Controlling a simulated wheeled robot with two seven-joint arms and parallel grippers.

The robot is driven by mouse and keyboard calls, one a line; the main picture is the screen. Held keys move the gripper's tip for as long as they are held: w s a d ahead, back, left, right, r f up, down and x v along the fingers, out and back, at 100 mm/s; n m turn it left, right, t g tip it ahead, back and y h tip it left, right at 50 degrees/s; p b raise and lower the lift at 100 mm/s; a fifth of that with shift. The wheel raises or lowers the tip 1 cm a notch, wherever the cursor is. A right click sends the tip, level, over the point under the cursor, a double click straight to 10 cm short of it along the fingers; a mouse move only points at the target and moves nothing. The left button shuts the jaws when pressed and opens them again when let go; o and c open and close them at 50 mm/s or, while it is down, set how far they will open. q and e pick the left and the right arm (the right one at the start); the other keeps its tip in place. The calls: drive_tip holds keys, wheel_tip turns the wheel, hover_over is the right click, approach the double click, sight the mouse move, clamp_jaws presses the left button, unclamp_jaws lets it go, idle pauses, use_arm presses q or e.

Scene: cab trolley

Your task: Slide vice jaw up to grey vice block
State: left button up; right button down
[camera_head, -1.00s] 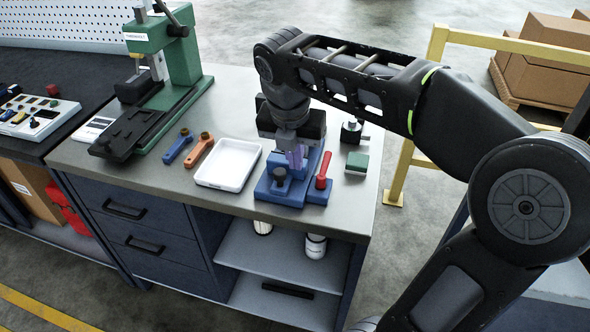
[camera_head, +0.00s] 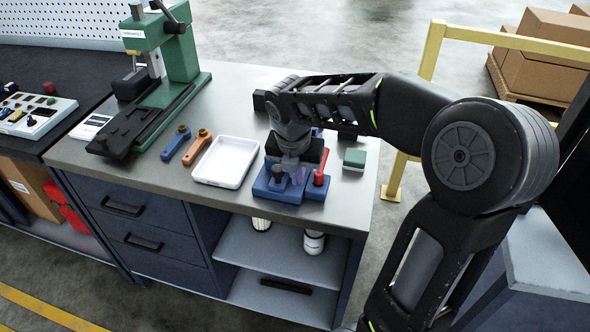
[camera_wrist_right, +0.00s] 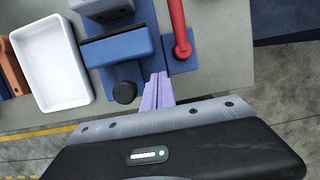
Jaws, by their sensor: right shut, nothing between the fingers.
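The blue vice (camera_head: 288,193) stands near the bench's front edge, largely covered by my right wrist in the head view. In the right wrist view, the blue vice jaw (camera_wrist_right: 122,50) has a dark edge at its far side and a black knob (camera_wrist_right: 124,92) at its near side. A blue-grey block (camera_wrist_right: 100,8), perhaps the vice block, is cut off at the top, with a gap between it and the jaw. My right gripper (camera_wrist_right: 160,78) has its purple fingers shut and empty, just right of the knob; contact cannot be told. My left gripper is not in view.
A red lever (camera_wrist_right: 180,32) stands close to the right of the fingers. A white tray (camera_head: 226,162) lies left of the vice, with orange (camera_head: 197,147) and blue (camera_head: 175,143) tools beyond. A green-topped block (camera_head: 354,158) sits to the right.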

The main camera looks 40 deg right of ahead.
drive_tip(key=shift+w+d, duration=0.65)
drive_tip(key=shift+d, duration=0.3)
drive_tip(key=shift+w+d+r+p, duration=0.1)
drive_tip(key=shift+d+r+p, duration=0.1)
drive_tip(key=shift+p, duration=0.2)
drive_tip(key=w+d+p, duration=0.1)
drive_tip(key=d, duration=0.1)
drive_tip(key=w+d+p, duration=0.1)
drive_tip(key=w+d, duration=0.1)
drive_tip(key=shift+w+d+f, duration=0.15)
drive_tip(key=shift+d, duration=0.2)
drive_tip(key=shift+a, duration=0.1)
